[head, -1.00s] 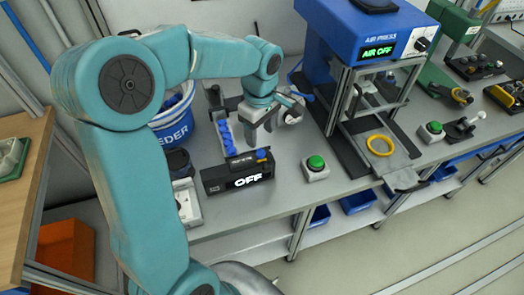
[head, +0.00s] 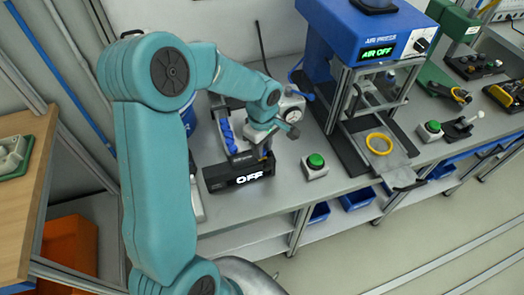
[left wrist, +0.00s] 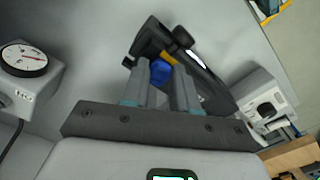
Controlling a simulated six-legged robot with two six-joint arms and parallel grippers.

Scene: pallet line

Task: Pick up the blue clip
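The blue clip (left wrist: 161,70) shows in the left wrist view at the end of the black box. It lies between the tips of my left gripper's two fingers (left wrist: 163,85), closer to the left finger. The fingers stand apart, and I see no clear grip on the clip. In the head view my left gripper (head: 264,150) is low over the black box with the lit "OFF" sign (head: 238,174), and it hides the clip there. My right gripper is not in view.
Several blue pieces (head: 227,136) lie in a pale track behind the box. A green button (head: 315,161) stands to its right. The blue air press (head: 366,35) with a yellow ring (head: 379,144) is further right. A round dial (left wrist: 24,59) shows in the wrist view.

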